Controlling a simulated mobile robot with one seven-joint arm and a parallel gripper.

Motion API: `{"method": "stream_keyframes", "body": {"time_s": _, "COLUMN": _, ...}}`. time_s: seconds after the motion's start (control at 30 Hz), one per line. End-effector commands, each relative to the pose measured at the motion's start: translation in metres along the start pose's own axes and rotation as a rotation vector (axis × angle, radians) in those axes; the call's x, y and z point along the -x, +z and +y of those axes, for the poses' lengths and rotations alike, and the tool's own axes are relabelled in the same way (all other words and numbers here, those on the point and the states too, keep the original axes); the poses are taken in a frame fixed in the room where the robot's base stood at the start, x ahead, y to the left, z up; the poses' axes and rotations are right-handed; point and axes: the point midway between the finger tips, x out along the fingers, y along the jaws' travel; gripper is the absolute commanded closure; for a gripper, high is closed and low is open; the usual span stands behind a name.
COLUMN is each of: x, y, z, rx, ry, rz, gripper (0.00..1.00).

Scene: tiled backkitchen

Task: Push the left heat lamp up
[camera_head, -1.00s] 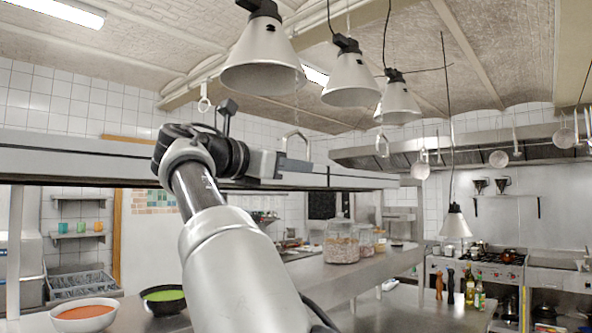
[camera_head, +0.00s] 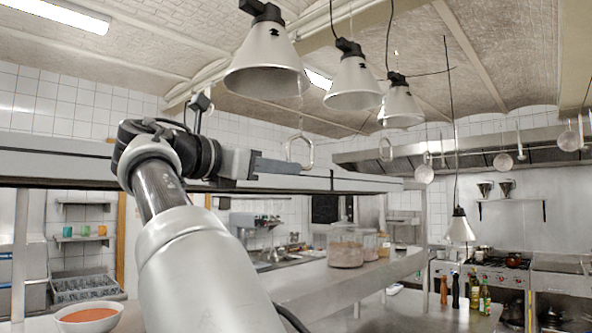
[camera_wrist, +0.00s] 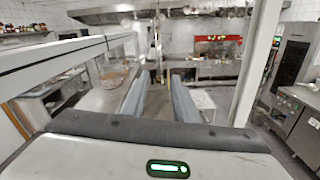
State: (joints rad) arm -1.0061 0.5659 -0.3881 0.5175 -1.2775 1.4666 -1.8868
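Three cone-shaped white heat lamps hang from the ceiling in the head view: the nearest and leftmost lamp (camera_head: 265,62), a middle lamp (camera_head: 353,85) and a right lamp (camera_head: 400,106). A fourth, similar lamp (camera_head: 460,230) hangs much lower on a long cord at the right. My gripper (camera_head: 305,166) is below the leftmost lamp, clearly apart from it, and points to the right. In the wrist view my gripper (camera_wrist: 160,78) shows two fingers spread with nothing between them. No lamp is clearly made out in the wrist view.
A long metal shelf (camera_head: 60,160) runs behind my arm. A ring-shaped handle (camera_head: 300,151) hangs close by the fingertips. Glass jars (camera_head: 346,250) stand on the counter (camera_head: 330,285), with a bowl of orange food (camera_head: 88,317) at lower left. Bottles (camera_head: 471,288) stand at the right.

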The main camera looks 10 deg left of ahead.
Motion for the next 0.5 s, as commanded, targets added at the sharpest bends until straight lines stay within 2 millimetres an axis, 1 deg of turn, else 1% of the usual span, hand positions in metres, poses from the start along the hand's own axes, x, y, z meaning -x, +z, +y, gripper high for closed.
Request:
{"method": "stream_keyframes", "body": {"time_s": 0.03, "x": 0.015, "y": 0.000, "z": 0.001, "rx": 0.000, "ry": 0.005, "rz": 0.000, "gripper": 0.73}}
{"method": "stream_keyframes", "body": {"time_s": 0.2, "x": 0.057, "y": 0.001, "z": 0.001, "rx": 0.000, "ry": 0.005, "rz": 0.000, "gripper": 0.73}}
{"method": "stream_keyframes", "body": {"time_s": 0.33, "x": 0.084, "y": 0.001, "z": 0.001, "rx": -0.002, "ry": 0.004, "rz": -0.002, "gripper": 0.73}}
{"method": "stream_keyframes", "body": {"time_s": 0.5, "x": 0.106, "y": 0.001, "z": 0.000, "rx": -0.002, "ry": 0.001, "rz": -0.002, "gripper": 0.73}}
